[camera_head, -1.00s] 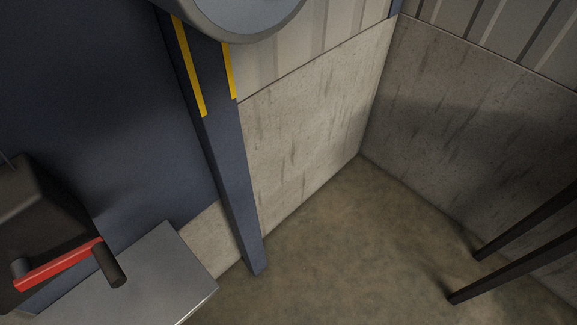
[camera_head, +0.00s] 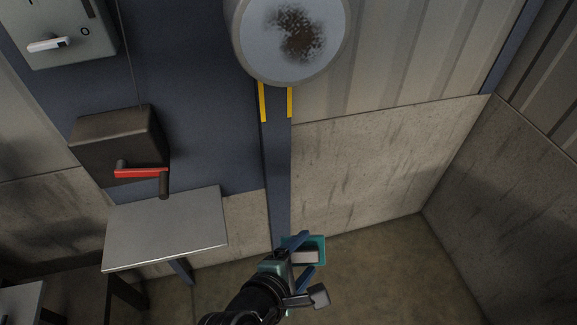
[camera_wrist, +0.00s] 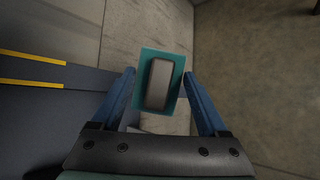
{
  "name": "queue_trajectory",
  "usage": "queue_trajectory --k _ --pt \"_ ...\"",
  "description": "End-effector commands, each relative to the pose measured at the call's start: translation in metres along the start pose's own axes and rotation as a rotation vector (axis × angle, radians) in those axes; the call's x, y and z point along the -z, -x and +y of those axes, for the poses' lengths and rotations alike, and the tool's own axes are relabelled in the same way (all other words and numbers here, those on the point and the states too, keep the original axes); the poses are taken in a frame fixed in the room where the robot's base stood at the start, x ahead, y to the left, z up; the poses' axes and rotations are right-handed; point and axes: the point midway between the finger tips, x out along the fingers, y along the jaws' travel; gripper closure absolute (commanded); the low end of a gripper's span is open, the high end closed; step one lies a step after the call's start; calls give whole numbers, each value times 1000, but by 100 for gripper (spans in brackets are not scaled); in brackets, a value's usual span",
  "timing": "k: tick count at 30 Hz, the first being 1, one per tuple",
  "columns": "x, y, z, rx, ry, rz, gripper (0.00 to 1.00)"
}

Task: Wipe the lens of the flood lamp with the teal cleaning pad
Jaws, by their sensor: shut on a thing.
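The flood lamp's round lens (camera_head: 292,32) shows at the top of the head view, with a dark brown smudge (camera_head: 298,34) right of its middle. My gripper (camera_head: 304,256) is low in the head view, below the lamp and well apart from it. It is shut on the teal cleaning pad (camera_head: 318,243), which has a grey block-shaped grip on its back. In the wrist view the teal pad (camera_wrist: 146,62) lies between the blue fingers, its grey grip (camera_wrist: 160,84) facing the camera. The pad's wiping face is hidden.
A blue post with yellow stripes (camera_head: 276,150) stands under the lamp. To the left are a dark box with a red crank handle (camera_head: 140,172), a grey switch box (camera_head: 70,35) and a metal shelf (camera_head: 165,230). Open floor (camera_head: 390,270) lies right of my gripper.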

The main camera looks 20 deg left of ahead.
Motion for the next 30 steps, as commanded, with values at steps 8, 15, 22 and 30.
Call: queue_trajectory --k 8,15,22,30 --pt "-43 60 158 -495 -123 51 75" --pt "-68 114 245 -727 -200 110 75" --pt "-75 133 270 -791 -223 132 75" --pt "-65 120 284 -794 -224 133 75"
